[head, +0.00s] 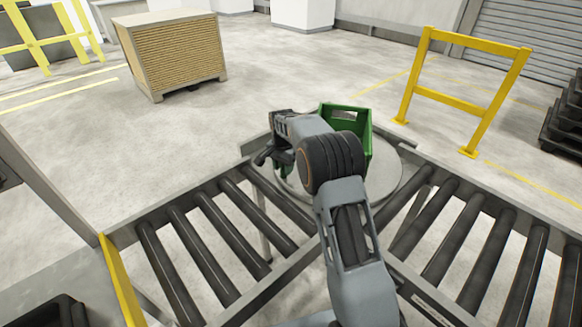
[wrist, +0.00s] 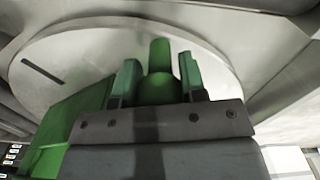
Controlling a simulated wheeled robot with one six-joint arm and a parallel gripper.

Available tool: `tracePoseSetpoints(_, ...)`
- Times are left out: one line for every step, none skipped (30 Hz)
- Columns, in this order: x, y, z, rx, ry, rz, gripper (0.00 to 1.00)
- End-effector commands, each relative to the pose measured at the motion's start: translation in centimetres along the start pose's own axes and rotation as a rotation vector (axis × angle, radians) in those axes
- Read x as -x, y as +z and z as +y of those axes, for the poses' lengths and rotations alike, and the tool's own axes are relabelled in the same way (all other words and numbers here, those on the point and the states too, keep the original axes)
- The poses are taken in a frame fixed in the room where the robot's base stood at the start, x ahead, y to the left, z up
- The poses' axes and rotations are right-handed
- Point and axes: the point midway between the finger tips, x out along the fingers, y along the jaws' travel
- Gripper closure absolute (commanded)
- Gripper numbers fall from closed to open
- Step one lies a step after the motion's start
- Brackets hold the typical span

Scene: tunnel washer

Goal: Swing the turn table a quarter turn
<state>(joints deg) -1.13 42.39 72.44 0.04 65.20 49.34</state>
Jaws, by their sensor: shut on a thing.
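The turn table (head: 388,182) is a round, light grey disc set in a frame where two roller conveyors meet. A green crate (head: 366,142) stands on it, partly hidden behind my arm in the head view. My gripper (head: 272,157) is at the disc's left edge. In the wrist view, my gripper (wrist: 160,80) is shut on a green handle (wrist: 159,52), a rounded upright piece between the two fingers. The pale disc (wrist: 85,50) with a dark slot mark lies behind it, and a green wall (wrist: 75,125) shows at the left.
Roller conveyors run off to the front left (head: 205,225) and front right (head: 460,235). A yellow barrier (head: 465,90) stands at the back right. A large wood-sided box (head: 175,55) stands at the back left. The floor between them is clear.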

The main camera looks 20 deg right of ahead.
Motion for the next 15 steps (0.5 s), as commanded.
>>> tracePoseSetpoints(0.2,0.0,-0.5,-0.004,-0.001,0.003,1.0)
tracePoseSetpoints(0.2,0.0,-0.6,-0.009,-0.001,0.003,1.0)
tracePoseSetpoints(0.2,0.0,-0.9,-0.015,-0.002,0.003,1.0)
tracePoseSetpoints(0.2,0.1,-1.1,-0.018,-0.002,0.004,1.0)
tracePoseSetpoints(0.2,0.1,-1.2,-0.02,-0.002,0.004,1.0)
tracePoseSetpoints(0.2,0.1,-1.4,-0.024,-0.002,0.004,1.0)
tracePoseSetpoints(0.2,0.1,-1.5,-0.026,-0.002,0.004,1.0)
tracePoseSetpoints(0.2,0.1,-1.6,-0.029,-0.002,0.004,1.0)
tracePoseSetpoints(0.2,0.2,-1.7,-0.031,-0.002,0.004,1.0)
tracePoseSetpoints(0.2,0.2,-1.8,-0.033,-0.002,0.004,1.0)
tracePoseSetpoints(0.2,0.2,-1.8,-0.034,-0.002,0.004,1.0)
tracePoseSetpoints(0.2,0.2,-1.9,-0.035,-0.003,0.005,1.0)
tracePoseSetpoints(0.2,0.2,-1.9,-0.035,-0.003,0.005,1.0)
tracePoseSetpoints(0.2,0.2,-1.9,-0.036,-0.003,0.005,1.0)
tracePoseSetpoints(0.1,0.2,-2.0,-0.036,-0.003,0.005,1.0)
